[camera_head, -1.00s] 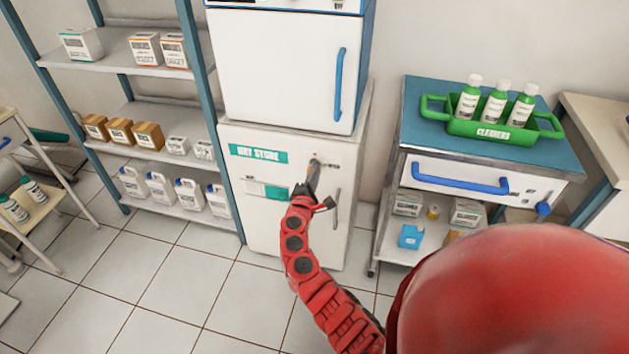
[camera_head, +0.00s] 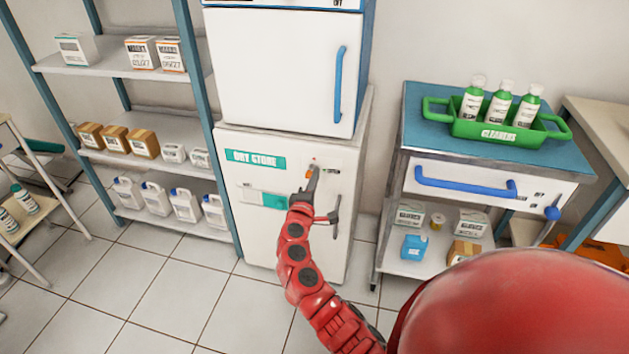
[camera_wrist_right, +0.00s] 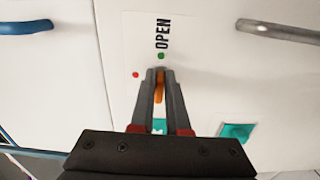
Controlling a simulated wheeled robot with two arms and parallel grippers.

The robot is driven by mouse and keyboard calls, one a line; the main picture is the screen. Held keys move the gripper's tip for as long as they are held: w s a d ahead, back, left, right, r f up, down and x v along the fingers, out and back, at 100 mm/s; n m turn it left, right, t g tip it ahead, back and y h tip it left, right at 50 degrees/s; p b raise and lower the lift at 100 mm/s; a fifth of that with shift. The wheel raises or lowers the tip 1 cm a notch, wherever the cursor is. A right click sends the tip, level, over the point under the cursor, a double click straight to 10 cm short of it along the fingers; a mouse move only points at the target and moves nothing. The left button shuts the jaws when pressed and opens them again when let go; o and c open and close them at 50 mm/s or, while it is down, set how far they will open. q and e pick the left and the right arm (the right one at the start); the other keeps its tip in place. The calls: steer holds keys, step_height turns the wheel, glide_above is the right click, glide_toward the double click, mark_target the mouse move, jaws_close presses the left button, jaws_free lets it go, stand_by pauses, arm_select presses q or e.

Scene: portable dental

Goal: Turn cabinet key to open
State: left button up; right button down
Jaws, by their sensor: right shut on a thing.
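The white DRY STORE cabinet (camera_head: 235,195) stands under a white fridge, its door shut. My right gripper (camera_head: 311,174) is at the upper right of its door. In the right wrist view my right gripper (camera_wrist_right: 160,76) is shut on the orange key (camera_wrist_right: 159,88), and its fingers hide part of it. The key lines up roughly with the green dot (camera_wrist_right: 160,56) beside the word OPEN. A red dot (camera_wrist_right: 136,75) is to the left of the fingertips. The metal door handle (camera_head: 336,210) is beside my wrist. My left gripper is not in view.
A blue-topped trolley (camera_head: 415,110) with a green tray of bottles (camera_head: 470,131) stands to the right. A shelf rack (camera_head: 105,65) with boxes and jugs is on the left. The tiled floor (camera_head: 180,290) in front is clear.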

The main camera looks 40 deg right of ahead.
steer(key=c, duration=0.9)
jaws_free()
steer(key=p+v, duration=0.1)
steer(key=v, duration=1.6)
steer(key=shift+s, duration=0.2)
steer(key=shift+a, duration=0.1)
